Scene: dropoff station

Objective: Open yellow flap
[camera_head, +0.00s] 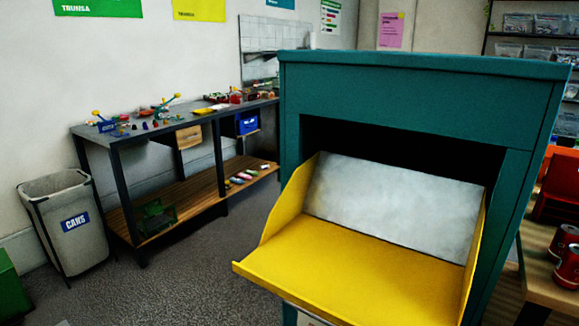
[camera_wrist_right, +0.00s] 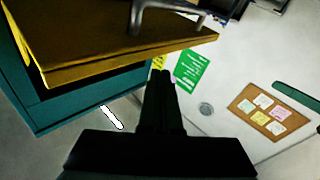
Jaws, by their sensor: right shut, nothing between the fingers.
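The yellow flap (camera_head: 350,265) stands open at the front of the teal dropoff box (camera_head: 420,80). It juts out of the opening with its yellow side walls showing and a pale grey panel (camera_head: 395,203) at its back. In the right wrist view the flap (camera_wrist_right: 110,45) is at upper left, with a grey handle (camera_wrist_right: 165,14) on it at the top edge. My right gripper (camera_wrist_right: 163,75) is shut and empty, below the flap in that picture and apart from the handle. No gripper shows in the head view, and my left gripper is not seen.
A workbench (camera_head: 175,118) with small items stands at the left wall. A grey cans bin (camera_head: 62,220) stands at far left. Red cans (camera_head: 566,255) sit on a wooden table at the right edge. The floor (camera_head: 195,270) left of the box is clear.

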